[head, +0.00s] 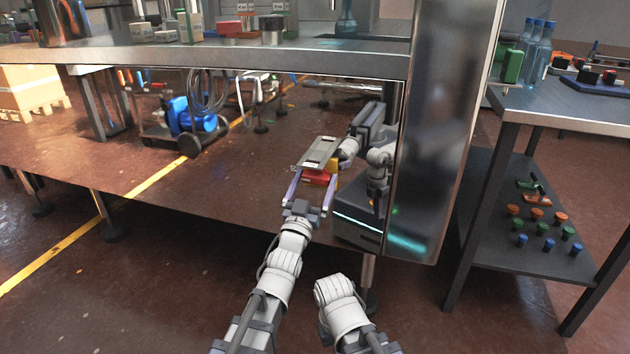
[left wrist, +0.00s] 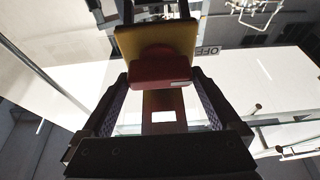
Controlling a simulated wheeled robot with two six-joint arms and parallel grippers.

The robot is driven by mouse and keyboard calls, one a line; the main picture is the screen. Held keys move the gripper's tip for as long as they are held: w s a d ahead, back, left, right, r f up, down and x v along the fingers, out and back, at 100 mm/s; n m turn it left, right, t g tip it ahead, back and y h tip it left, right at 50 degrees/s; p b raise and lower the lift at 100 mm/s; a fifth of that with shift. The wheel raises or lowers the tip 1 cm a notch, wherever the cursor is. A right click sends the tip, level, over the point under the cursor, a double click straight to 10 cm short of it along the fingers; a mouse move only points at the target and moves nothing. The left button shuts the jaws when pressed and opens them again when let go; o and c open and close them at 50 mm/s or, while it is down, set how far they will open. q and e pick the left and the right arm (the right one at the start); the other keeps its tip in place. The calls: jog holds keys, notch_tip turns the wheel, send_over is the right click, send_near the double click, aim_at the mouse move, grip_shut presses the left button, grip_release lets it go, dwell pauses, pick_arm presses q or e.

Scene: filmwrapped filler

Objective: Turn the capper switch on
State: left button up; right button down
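The capper switch is a red knob (head: 318,177) on a yellow plate (head: 333,166), ahead of my left gripper (head: 309,192). In the left wrist view the red knob (left wrist: 160,68) and the yellow plate (left wrist: 156,42) sit just beyond the fingertips of my left gripper (left wrist: 158,98). The fingers are apart, one on each side of the knob's line, with nothing between them that I can see gripped. An OFF label (left wrist: 207,50) shows upside down beside the plate. My right gripper is not in view; only a piece of my right arm shows at the bottom.
A steel counter edge (head: 200,56) runs above my left arm, and a polished steel post (head: 440,130) stands to the right. A mirrored arm and base show behind the switch, apparently a reflection. A side table (head: 560,105) holds bottles, with coloured caps on its lower shelf.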

pick_arm(q)
jog(key=c, duration=0.9)
jog(key=shift+m, duration=0.5)
jog(key=m+g+h, duration=0.1)
jog(key=m+h, duration=0.1)
jog(key=m, duration=0.2)
jog(key=shift+r+p, duration=0.1)
jog(key=shift+p, duration=0.25)
jog(key=m+g+h, duration=0.1)
jog(key=m, duration=0.1)
jog(key=m+g+h+p, duration=0.1)
jog(key=m, duration=0.2)
jog(key=shift+m, duration=0.3)
jog(key=m+g+p, duration=0.1)
jog(key=m, duration=0.2)
jog(key=m+g+h+p, duration=0.1)
jog(key=m+p, duration=0.1)
jog(key=m, duration=0.1)
jog(key=shift+r+g, duration=0.1)
jog(key=shift+g, duration=0.2)
jog(key=shift+m+g+p, duration=0.8)
jog(key=shift+m+p, duration=0.5)
jog(key=shift+m, duration=0.8)
jog(key=shift+f, duration=0.2)
